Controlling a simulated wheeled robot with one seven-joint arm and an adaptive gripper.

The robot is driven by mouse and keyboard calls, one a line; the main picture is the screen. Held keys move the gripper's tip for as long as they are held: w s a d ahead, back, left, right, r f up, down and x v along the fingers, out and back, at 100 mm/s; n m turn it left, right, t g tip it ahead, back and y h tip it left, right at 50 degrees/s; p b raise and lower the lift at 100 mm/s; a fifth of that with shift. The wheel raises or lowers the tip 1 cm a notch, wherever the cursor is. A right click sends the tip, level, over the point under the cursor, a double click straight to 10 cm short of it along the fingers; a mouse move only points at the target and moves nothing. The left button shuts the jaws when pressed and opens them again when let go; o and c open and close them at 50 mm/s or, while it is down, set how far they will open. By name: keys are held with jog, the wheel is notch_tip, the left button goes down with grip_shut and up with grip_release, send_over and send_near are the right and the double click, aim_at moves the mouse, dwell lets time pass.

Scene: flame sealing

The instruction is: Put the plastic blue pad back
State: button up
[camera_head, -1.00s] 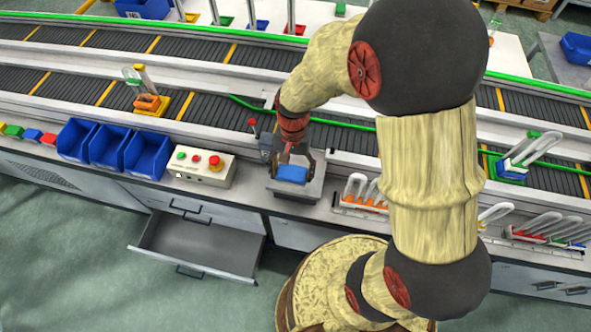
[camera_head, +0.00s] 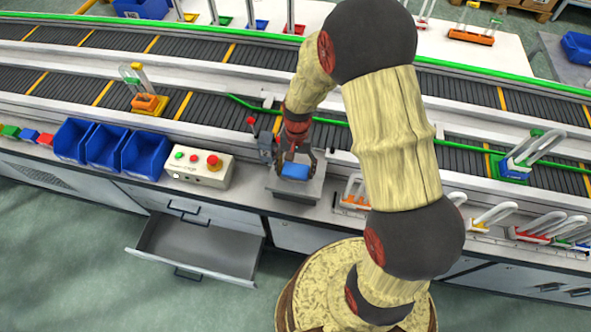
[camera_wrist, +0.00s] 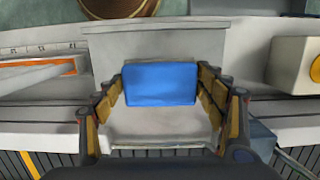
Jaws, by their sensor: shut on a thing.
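The blue plastic pad (camera_head: 296,171) is between the fingers of my gripper (camera_head: 297,160), over the grey metal platform (camera_head: 282,189) on the bench. In the wrist view the blue pad (camera_wrist: 160,84) fills the space between both fingers of my gripper (camera_wrist: 161,86), which touch its left and right sides. The grey platform (camera_wrist: 160,124) shows around and below the pad. Whether the pad rests on the platform or is slightly above it cannot be told.
A control box with buttons (camera_head: 199,168) stands left of the platform, with blue bins (camera_head: 146,155) farther left. An open drawer (camera_head: 199,246) sticks out below the bench. A rack of clear-looped parts (camera_head: 354,192) stands to the right. The conveyor (camera_head: 200,107) runs behind.

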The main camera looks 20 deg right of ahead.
jog(key=shift+f, duration=0.1)
jog(key=o, duration=1.1)
notch_tip(320, 180, up, 13)
jog(key=w+p, duration=0.2)
notch_tip(320, 180, up, 16)
jog(key=f+n+t, duration=0.1)
jog(key=n+t, duration=0.2)
jog(key=t, duration=0.1)
send_over(296, 165)
jog(key=s, duration=0.6)
jog(key=s+r+n+t+h, duration=0.1)
jog(key=s+r+n+t, duration=0.2)
jog(key=s+r, duration=0.6)
jog(key=shift+s+a+n, duration=0.3)
jog(key=shift+s+a, duration=0.05)
jog(key=shift+s, duration=1.2)
